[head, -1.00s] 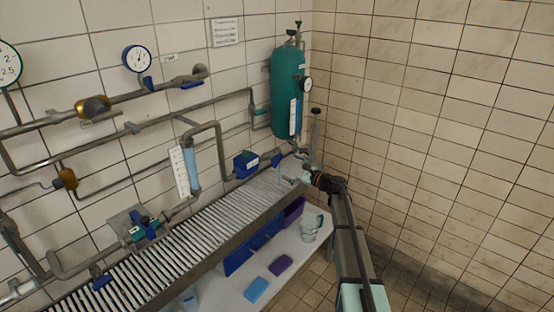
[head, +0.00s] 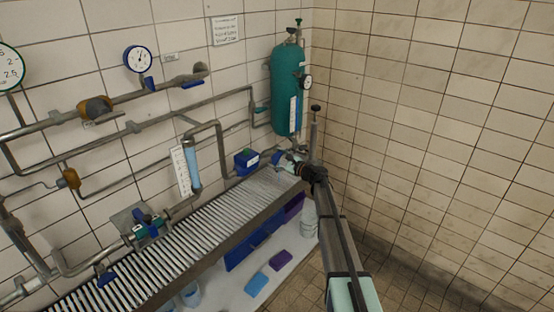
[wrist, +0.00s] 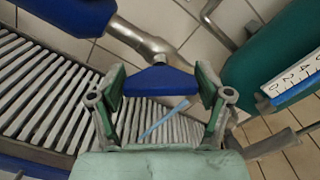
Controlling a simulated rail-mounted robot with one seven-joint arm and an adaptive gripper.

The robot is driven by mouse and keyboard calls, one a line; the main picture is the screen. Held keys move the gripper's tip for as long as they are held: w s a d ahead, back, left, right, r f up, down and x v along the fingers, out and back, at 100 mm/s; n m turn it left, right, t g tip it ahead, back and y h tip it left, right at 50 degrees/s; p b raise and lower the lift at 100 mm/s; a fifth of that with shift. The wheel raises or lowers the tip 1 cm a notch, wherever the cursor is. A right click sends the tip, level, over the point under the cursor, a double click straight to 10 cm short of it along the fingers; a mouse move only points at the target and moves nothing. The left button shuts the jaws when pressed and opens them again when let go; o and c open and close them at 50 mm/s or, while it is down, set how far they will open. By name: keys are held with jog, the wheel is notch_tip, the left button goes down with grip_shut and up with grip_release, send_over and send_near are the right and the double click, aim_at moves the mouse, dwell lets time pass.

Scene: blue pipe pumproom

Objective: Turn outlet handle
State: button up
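A blue handle (wrist: 160,80) sits on a grey pipe (wrist: 150,42) in the wrist view, flat and wide, between the two green-padded fingers. My gripper (wrist: 161,88) is open, with one fingertip near each end of the handle. I cannot tell whether the pads touch it. In the head view my gripper (head: 288,162) is at the right end of the slatted rack, below the green tank (head: 286,95). There it mostly hides the handle.
The slatted metal rack (head: 180,237) lies under the pipes. A blue box (head: 246,161) is left of my gripper, and a pipe with a black knob (head: 315,108) rises just behind it. Below are a pale shelf (head: 223,289) and blue bin (head: 250,249). The right wall is bare.

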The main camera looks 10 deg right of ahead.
jog(key=c, duration=0.3)
jog(key=shift+c, duration=0.2)
jog(key=shift+f+b, duration=0.1)
jog(key=shift+b, duration=0.35)
jog(key=shift+f+n+b, duration=0.2)
jog(key=shift+n+b, duration=0.3)
jog(key=shift+b, duration=0.7)
jog(key=shift+n+b, duration=0.4)
jog(key=shift+b, duration=0.65)
jog(key=shift+r+n+b, duration=0.3)
jog(key=shift+b, duration=0.2)
jog(key=o, duration=1.2)
jog(key=shift+a, duration=0.1)
jog(key=shift+c, duration=0.2)
